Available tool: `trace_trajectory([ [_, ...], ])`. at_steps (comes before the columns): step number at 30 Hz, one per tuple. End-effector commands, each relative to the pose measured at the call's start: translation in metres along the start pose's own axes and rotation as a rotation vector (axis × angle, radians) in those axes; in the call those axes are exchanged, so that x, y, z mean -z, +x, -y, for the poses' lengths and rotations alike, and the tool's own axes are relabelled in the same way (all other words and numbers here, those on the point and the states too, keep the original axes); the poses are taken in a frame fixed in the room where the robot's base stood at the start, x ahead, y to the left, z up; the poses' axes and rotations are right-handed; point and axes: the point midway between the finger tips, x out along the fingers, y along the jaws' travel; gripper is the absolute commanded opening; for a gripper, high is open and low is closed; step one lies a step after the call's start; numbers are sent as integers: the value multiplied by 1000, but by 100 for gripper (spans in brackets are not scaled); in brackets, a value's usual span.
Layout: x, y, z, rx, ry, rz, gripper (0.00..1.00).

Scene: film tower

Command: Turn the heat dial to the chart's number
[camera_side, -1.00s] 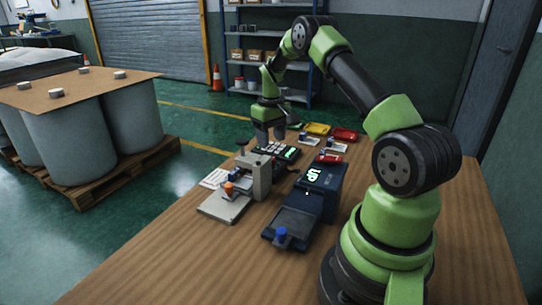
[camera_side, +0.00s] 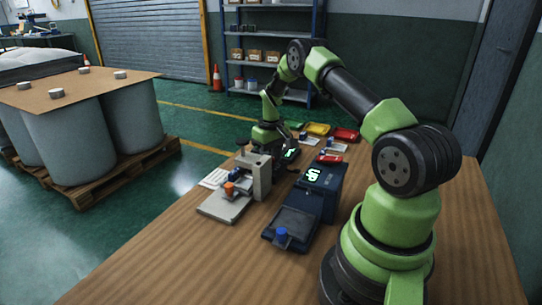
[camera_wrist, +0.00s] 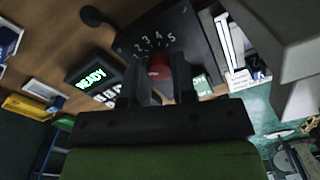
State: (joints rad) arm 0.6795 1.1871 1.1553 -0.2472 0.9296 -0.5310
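A dark plate (camera_wrist: 185,30) marked 1 to 5 in an arc fills the upper middle of the wrist view. Its red dial knob (camera_wrist: 158,68) sits below the numbers, between my fingers. My gripper (camera_wrist: 157,82) has one finger on each side of the knob; whether they press on it is not clear. In the side view my gripper (camera_side: 263,150) is low behind a grey upright machine (camera_side: 258,176), which hides its fingertips. A white printed sheet (camera_side: 214,178) lies left of that machine, its text too small to read.
A dark blue box (camera_side: 320,190) with a lit green display stands to the right. A keypad unit showing READY (camera_wrist: 92,78) is beside the plate. Yellow (camera_side: 317,129) and red (camera_side: 345,134) trays lie at the back. The table's front is clear.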

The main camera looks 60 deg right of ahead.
Motion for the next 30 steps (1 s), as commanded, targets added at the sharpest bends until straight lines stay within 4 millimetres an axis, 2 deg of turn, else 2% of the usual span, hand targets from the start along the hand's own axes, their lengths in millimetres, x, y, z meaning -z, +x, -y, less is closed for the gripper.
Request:
trace_trajectory([
  [7, 0, 0, 0, 0, 26, 0, 1],
  [13, 0, 0, 0, 1, 119, 2, 1],
  [30, 0, 0, 0, 1, 615, 3, 1],
])
